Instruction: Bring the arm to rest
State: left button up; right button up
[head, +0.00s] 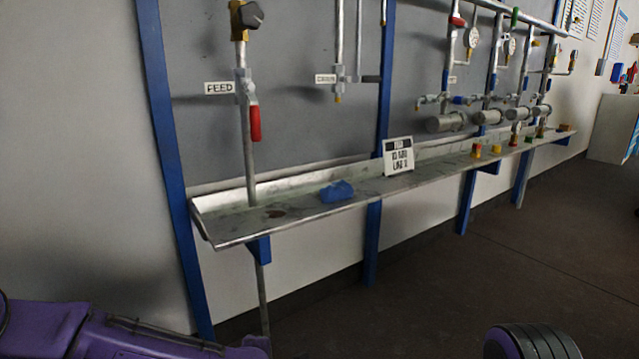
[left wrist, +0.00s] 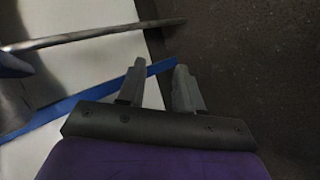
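My left arm (head: 125,335) shows as purple links along the bottom left of the head view, low in front of the wall bench. Its gripper is outside the head view. In the left wrist view my left gripper (left wrist: 160,66) has its two grey fingers apart, with nothing between them. Beyond the fingers are the dark floor, a blue post and a pale wall panel. A dark ribbed round part at the bottom right of the head view seems to belong to my own body. My right gripper is not seen.
A metal trough shelf (head: 235,232) runs along the wall on blue posts, holding a blue cloth (head: 337,191) and a sign (head: 398,156). A feed pipe with a red valve handle (head: 254,123) stands at left. Open dark floor (head: 430,290) lies before the shelf.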

pick_arm(q)
jog(key=s+a+f+m+g, duration=0.2)
jog(key=s+a+f+m, duration=0.2)
jog(key=s+f, duration=0.75)
jog(key=s+a+f+m+g+y, duration=0.1)
jog(key=s+a+f+m, duration=0.1)
jog(key=s+a+f, duration=0.4)
jog(key=s+a+f+m+g+y, duration=0.1)
jog(key=s+a+m+g, duration=0.15)
jog(key=s, duration=0.65)
jog(key=s+a+f+m+g+y, duration=0.1)
jog(key=s+a+f+m, duration=0.25)
jog(key=s+a, duration=0.3)
notch_tip(320, 180, up, 31)
jog(key=d+n+p, duration=0.1)
jog(key=p, duration=3.1)
jog(key=shift+r, duration=0.15)
